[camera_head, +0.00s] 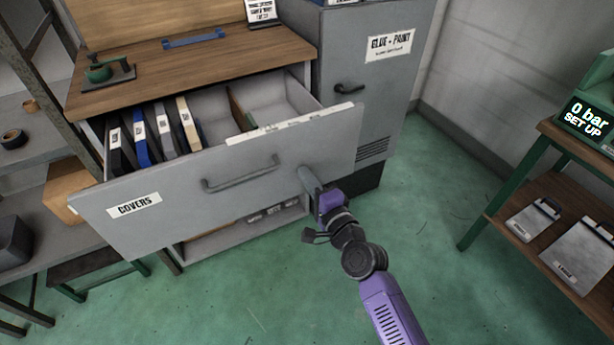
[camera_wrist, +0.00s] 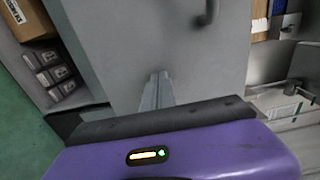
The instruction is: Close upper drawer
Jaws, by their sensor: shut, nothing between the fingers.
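The upper drawer (camera_head: 230,175) is a grey drawer labelled "COVERS", and it stands pulled out under the wooden top. Its bar handle (camera_head: 240,174) is on the front panel, and part of that handle shows in the wrist view (camera_wrist: 207,14). My gripper (camera_head: 306,177) is shut and empty, with its fingertips at the right part of the drawer front, right of the handle. In the wrist view the fingers (camera_wrist: 157,90) point at the grey panel and seem to touch it or nearly so. The exact contact cannot be told.
Several binders (camera_head: 147,138) stand in the drawer's left part. An open lower compartment (camera_head: 245,235) is below. A grey cabinet labelled "GLUE + PAINT" (camera_head: 375,90) stands at the right. A wooden-topped table (camera_head: 560,190) is further right. The green floor between is clear.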

